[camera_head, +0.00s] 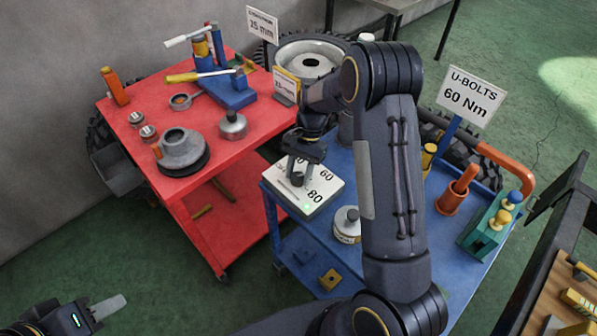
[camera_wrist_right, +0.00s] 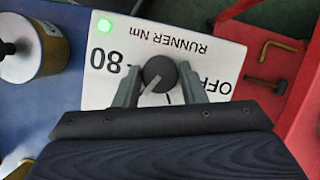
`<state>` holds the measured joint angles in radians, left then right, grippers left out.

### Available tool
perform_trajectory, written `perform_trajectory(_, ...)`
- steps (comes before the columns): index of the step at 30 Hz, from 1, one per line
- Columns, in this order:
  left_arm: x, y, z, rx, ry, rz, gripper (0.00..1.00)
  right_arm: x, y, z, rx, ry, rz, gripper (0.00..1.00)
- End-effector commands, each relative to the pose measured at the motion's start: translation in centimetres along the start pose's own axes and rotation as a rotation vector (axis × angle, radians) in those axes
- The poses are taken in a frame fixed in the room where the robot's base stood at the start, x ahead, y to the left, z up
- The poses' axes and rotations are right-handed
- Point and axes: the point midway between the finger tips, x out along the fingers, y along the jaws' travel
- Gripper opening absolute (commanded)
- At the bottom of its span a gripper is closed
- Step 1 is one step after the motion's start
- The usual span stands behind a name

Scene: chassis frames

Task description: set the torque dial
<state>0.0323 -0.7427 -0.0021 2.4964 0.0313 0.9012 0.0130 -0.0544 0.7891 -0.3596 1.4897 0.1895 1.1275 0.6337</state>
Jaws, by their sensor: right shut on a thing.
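The torque dial is a dark round knob (camera_wrist_right: 159,73) on a white panel box (camera_head: 322,178) on the blue cart. The panel reads 60 and 80 in the head view, and 80, OFF and RUNNER Nm, upside down, in the right wrist view. A green light (camera_wrist_right: 104,25) glows at its corner. My right gripper (camera_head: 298,178) is shut on the knob, one finger on each side. The knob's pale pointer line slants to the lower left in the wrist view; the mark it faces is hidden by my gripper. My left gripper (camera_head: 108,308) is low at the left, away from the carts.
A sign (camera_head: 470,96) reads U-BOLTS 60 Nm. The red cart (camera_head: 215,165) at left holds tools and metal parts. A wooden bench is at far right.

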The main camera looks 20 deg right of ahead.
Motion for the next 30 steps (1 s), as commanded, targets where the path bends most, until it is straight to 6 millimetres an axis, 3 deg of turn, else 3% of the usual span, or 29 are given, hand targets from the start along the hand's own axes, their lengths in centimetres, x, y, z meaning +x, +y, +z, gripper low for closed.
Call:
perform_trajectory(19, 0.02, -0.01, 0.01, 0.000, 0.000, 0.000, 0.36, -0.04, 0.01, -0.07, 0.044, 0.003, -0.020, 0.14)
perform_trajectory(20, 0.02, -0.01, 0.01, 0.000, 0.000, 0.000, 0.36, -0.04, 0.01, -0.06, 0.044, 0.003, -0.020, 0.41)
perform_trajectory(24, 0.02, -0.01, 0.01, 0.000, 0.000, 0.000, 0.36, -0.03, 0.02, -0.05, 0.044, 0.002, -0.019, 0.59)
perform_trajectory(30, 0.02, -0.01, 0.01, 0.000, 0.000, 0.000, 0.36, -0.01, 0.03, -0.02, 0.044, 0.001, -0.019, 0.59)
